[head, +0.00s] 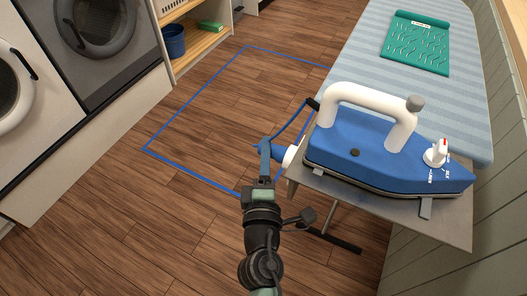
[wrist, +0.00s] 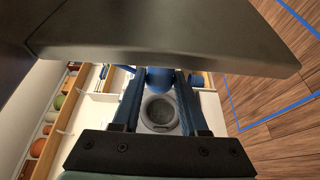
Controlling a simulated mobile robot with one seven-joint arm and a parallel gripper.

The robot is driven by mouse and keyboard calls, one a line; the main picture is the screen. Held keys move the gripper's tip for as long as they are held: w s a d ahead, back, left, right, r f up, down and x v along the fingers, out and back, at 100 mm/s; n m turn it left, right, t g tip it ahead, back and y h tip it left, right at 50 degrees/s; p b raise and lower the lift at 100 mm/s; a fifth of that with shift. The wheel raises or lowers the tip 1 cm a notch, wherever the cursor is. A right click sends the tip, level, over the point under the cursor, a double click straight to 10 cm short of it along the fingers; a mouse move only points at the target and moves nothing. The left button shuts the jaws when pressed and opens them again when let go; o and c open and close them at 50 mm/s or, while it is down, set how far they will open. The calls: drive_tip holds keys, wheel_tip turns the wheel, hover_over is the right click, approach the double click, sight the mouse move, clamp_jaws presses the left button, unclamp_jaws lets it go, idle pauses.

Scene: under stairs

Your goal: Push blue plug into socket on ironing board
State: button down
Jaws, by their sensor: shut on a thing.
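The blue plug (head: 277,151) is at the left edge of the ironing board (head: 347,69), pointing at the white socket (head: 290,157). Plug and socket look in line and very close or touching; I cannot tell how deep the plug sits. My gripper (head: 265,147) is shut on the plug from the near side. In the wrist view, the blue plug (wrist: 160,79) shows between the two fingertips of my gripper (wrist: 160,82), close to the dark board part (wrist: 170,35); the socket is hidden there. A blue cord (head: 290,126) runs from the plug to the iron's back end.
A blue iron (head: 352,150) with a white handle stands on the board's grey end plate (head: 448,221). A green mat (head: 417,43) lies farther back. Washing machines (head: 95,25) and a shelf with a blue bucket (head: 173,41) stand left. Blue-taped floor (head: 215,120) between is clear.

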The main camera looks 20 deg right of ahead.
drive_tip(key=shift+s+d, duration=0.35)
drive_tip(key=shift+s, duration=0.05)
drive_tip(key=shift+s+d+f, duration=0.1)
drive_tip(key=shift+s+d, duration=0.15)
drive_tip(key=shift+d, duration=0.05)
idle(0.4)
drive_tip(key=shift+c, duration=2.1)
unclamp_jaws()
drive_tip(key=shift+s, duration=0.1)
drive_tip(key=shift+o, duration=0.3)
drive_tip(key=shift+a, duration=0.15)
drive_tip(key=shift+o, duration=0.2)
drive_tip(key=o, duration=0.3)
drive_tip(key=shift+w+a+b, duration=0.4)
drive_tip(key=shift+w+a, duration=0.35)
drive_tip(key=shift+w, duration=0.25)
drive_tip(key=shift+w+a+b, duration=0.35)
drive_tip(key=shift+w+a, duration=0.4)
drive_tip(key=shift+w, duration=0.2)
drive_tip(key=shift+w+a+b, duration=0.4)
drive_tip(key=shift+w+a, duration=0.35)
drive_tip(key=shift+w, duration=0.25)
